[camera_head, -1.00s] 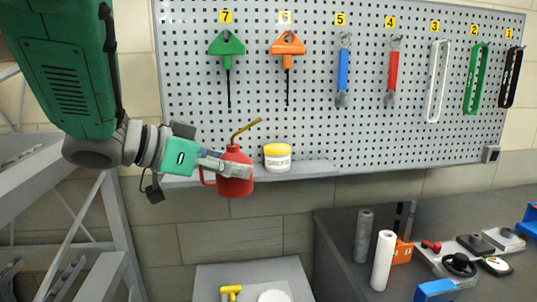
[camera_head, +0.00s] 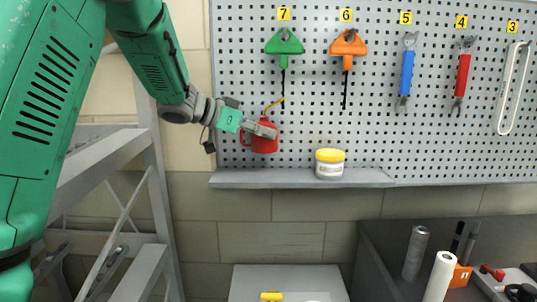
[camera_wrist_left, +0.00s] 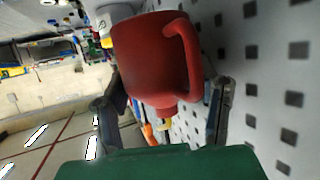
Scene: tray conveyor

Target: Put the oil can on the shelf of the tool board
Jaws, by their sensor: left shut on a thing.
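The red oil can (camera_head: 264,144), with a thin brass spout, is held by my left gripper (camera_head: 261,130). In the head view it is upright and its base shows above the left part of the grey shelf (camera_head: 290,180), with a visible gap. How far it is from the board in depth is hard to tell. In the left wrist view the can (camera_wrist_left: 152,60) fills the space between the fingers, its handle towards the perforated tool board (camera_wrist_left: 270,75). The tool board (camera_head: 390,130) also shows in the head view. My right gripper is not in view.
A white jar with a yellow lid (camera_head: 330,163) stands on the shelf, right of the can. The shelf left of the jar is bare. Green (camera_head: 284,42) and orange (camera_head: 347,44) tools hang above. A grey ladder-like frame (camera_head: 150,180) stands at the left.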

